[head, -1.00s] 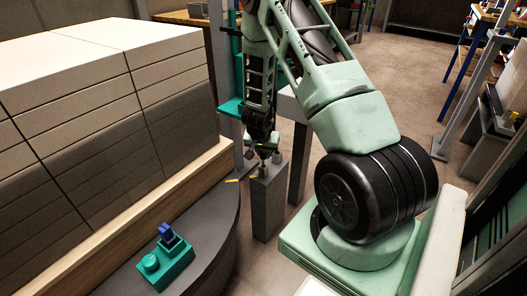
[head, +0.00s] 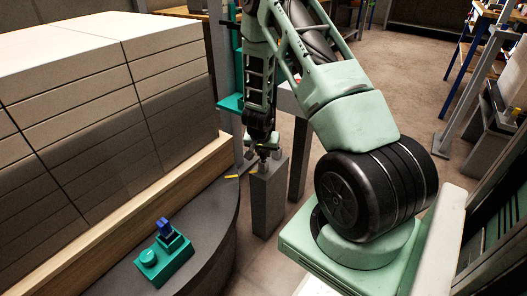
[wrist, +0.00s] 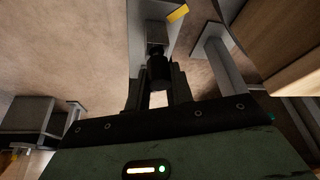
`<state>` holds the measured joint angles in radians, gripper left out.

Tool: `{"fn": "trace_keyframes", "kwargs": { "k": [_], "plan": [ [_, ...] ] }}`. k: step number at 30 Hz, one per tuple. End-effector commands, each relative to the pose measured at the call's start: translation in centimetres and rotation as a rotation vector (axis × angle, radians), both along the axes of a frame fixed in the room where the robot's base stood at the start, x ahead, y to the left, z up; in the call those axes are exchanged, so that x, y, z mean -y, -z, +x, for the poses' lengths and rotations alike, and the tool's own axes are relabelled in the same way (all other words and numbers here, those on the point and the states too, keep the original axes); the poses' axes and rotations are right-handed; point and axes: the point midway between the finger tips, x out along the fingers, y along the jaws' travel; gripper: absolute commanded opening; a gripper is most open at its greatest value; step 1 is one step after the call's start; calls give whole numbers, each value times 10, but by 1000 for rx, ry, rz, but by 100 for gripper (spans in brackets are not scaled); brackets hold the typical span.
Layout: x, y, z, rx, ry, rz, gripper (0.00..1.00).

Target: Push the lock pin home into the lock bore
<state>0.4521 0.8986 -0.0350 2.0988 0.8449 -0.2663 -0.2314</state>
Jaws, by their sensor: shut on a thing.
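My gripper (head: 265,150) is low over the top of a grey post (head: 268,200) in the head view. In the wrist view my gripper (wrist: 157,92) is shut on a dark cylinder (wrist: 158,70), which I take for the lock pin. The cylinder's far end is at or close to the grey post (wrist: 156,32). I cannot tell whether it is inside a bore, as no bore opening shows. A teal block (head: 165,262) with a blue upright piece (head: 164,228) sits on the dark rounded platform at lower left.
Stacked pale reams (head: 100,100) on a wooden base fill the left, close to my arm. The dark platform (head: 222,225) edge lies left of the post. A yellow strip (head: 232,176) lies near the post. Floor is open behind at right.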

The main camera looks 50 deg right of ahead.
Motion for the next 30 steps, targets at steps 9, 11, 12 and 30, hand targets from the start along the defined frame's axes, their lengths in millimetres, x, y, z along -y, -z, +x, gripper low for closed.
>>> {"fn": "trace_keyframes", "kwargs": {
  "k": [9,11,12,30],
  "plan": [
    [0,9,0,0,1,0,0],
    [0,10,0,0,1,0,0],
    [0,11,0,0,1,0,0],
    [0,13,0,0,0,0,48]
  ]
}}
